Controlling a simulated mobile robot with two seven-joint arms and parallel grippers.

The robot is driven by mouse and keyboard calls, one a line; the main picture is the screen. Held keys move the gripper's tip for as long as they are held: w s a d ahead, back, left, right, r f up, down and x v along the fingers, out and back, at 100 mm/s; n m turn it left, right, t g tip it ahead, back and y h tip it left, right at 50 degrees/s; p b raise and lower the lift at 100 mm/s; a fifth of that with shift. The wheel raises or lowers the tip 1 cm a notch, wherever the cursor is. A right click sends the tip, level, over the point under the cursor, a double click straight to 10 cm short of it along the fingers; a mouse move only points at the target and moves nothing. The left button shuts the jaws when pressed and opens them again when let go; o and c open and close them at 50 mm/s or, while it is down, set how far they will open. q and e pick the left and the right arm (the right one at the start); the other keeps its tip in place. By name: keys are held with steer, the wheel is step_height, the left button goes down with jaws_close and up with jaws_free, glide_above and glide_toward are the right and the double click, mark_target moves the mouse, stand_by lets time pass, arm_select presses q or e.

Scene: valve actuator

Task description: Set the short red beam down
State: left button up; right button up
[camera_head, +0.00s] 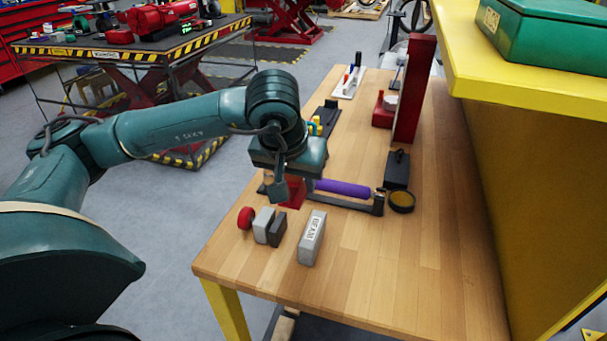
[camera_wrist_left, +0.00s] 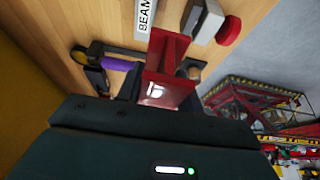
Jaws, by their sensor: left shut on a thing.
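The short red beam (camera_head: 293,191) is held in my left gripper (camera_head: 290,188), over the near left part of the wooden table (camera_head: 400,265). In the head view my gripper and wrist hide much of it. In the left wrist view the red beam (camera_wrist_left: 168,72) stands out from the gripper, toward the table top, with a pale mark on its near face. My left gripper is shut on it. I cannot tell whether the beam touches the table. My right gripper is in neither view.
Close by stand a grey block marked BEAM (camera_head: 312,238), a light grey block (camera_head: 263,225), a dark block (camera_head: 278,230) and a red round piece (camera_head: 245,218). A purple-handled tool (camera_head: 342,188) and a round dish (camera_head: 401,201) lie behind. The table's near right is clear.

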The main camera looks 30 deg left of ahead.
mark_target(296, 197)
arm_select(q)
steer(key=shift+f+b, duration=0.1)
steer(key=shift+b, duration=0.4)
steer(key=shift+f+b, duration=0.8)
steer(key=shift+f, duration=0.1)
step_height(296, 197, down, 2)
steer(key=shift+f+b, duration=0.2)
steer(key=shift+b, duration=1.05)
steer(key=shift+f+b, duration=0.7)
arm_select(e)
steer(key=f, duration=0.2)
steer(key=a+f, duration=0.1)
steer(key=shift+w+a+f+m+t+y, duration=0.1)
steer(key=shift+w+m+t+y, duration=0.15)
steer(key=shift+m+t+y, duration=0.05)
arm_select(q)
steer(key=shift+b, duration=0.75)
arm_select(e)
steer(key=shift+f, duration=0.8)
